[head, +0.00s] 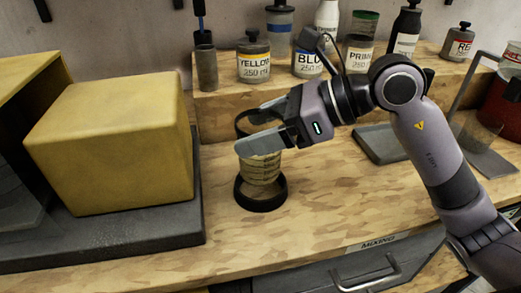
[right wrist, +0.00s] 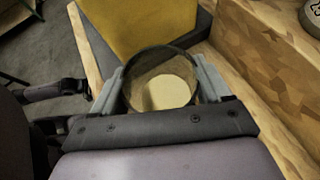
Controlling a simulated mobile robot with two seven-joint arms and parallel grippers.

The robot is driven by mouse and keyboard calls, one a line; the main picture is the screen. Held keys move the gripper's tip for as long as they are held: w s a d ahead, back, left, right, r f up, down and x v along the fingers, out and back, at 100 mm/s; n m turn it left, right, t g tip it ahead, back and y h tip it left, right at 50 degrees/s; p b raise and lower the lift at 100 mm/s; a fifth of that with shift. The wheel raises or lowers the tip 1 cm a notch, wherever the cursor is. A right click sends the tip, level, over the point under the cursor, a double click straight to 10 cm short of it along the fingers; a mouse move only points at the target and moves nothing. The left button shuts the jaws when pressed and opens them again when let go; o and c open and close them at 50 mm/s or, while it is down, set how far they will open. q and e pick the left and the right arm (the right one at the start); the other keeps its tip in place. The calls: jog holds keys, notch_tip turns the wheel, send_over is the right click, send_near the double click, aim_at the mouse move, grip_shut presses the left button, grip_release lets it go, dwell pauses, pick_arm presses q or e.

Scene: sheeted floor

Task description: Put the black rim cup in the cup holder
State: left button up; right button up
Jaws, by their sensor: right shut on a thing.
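The black rim cup (head: 261,168) is a clear-looking, yellowish cup with printed marks and a dark rim. My right gripper (head: 243,133) is shut on its upper part, with one finger on each side. In the right wrist view the cup (right wrist: 162,90) sits between the fingers (right wrist: 160,82), and I look down into it at a pale bottom. The cup holder (head: 262,204), a black ring, stands on the wooden bench directly below the cup. The cup is upright, its lower end over the ring's back part; I cannot tell whether they touch.
A large yellow block (head: 115,145) on a dark slab (head: 150,229) stands left of the ring. Labelled jars, such as the yellow one (head: 254,68), line the raised shelf behind. A grey tray (head: 383,144) lies to the right. The bench right of the ring is clear.

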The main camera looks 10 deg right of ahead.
jog(key=shift+f, duration=2.1)
jog(key=shift+f, duration=0.1)
jog(key=o, duration=0.8)
jog(key=shift+f+b, duration=0.15)
jog(key=shift+b, duration=0.2)
jog(key=o, duration=0.4)
jog(key=shift+c, duration=0.2)
